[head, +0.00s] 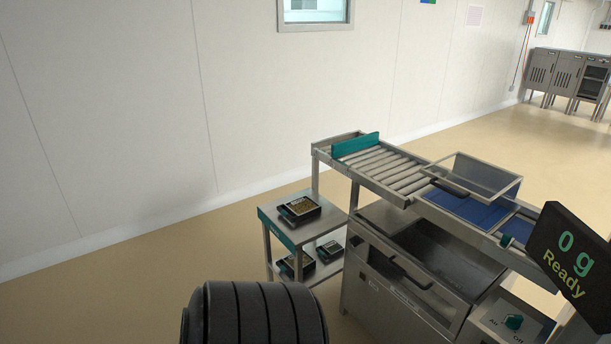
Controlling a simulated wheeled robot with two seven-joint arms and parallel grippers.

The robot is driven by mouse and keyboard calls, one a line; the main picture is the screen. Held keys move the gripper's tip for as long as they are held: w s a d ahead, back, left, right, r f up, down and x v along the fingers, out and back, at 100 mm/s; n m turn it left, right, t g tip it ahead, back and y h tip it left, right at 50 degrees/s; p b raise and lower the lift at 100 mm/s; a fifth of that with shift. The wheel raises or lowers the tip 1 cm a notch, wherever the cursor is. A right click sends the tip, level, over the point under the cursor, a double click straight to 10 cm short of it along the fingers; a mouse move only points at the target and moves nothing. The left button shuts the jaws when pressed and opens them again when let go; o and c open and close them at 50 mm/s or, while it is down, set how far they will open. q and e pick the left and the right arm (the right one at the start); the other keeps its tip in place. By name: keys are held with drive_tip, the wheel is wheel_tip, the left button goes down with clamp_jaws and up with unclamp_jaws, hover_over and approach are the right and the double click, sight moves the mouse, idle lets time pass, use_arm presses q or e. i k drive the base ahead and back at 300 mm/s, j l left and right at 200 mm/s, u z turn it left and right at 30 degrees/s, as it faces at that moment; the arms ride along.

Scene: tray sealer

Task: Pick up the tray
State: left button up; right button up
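A small black tray (289,216) with brownish contents and a pale label on top sits on the upper shelf of a metal side stand (320,231). Two similar black trays, one at the left (285,267) and one at the right (322,254), lie on the lower shelf. Neither of my grippers shows in the head view. A dark ribbed part, probably mine, fills the bottom middle, short of the stand.
The steel sealing machine (384,296) stands right of the stand, with a roller conveyor (383,165), a clear-sided guard (472,175) and a blue belt (465,207). A display (572,262) reads "0 g Ready". Open floor (150,290) lies left; a white wall stands behind.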

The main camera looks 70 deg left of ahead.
sight(300, 209)
drive_tip(key=u, duration=2.45)
drive_tip(key=i+j+u, duration=0.25)
drive_tip(key=i+j, duration=0.4)
drive_tip(key=j, duration=0.1)
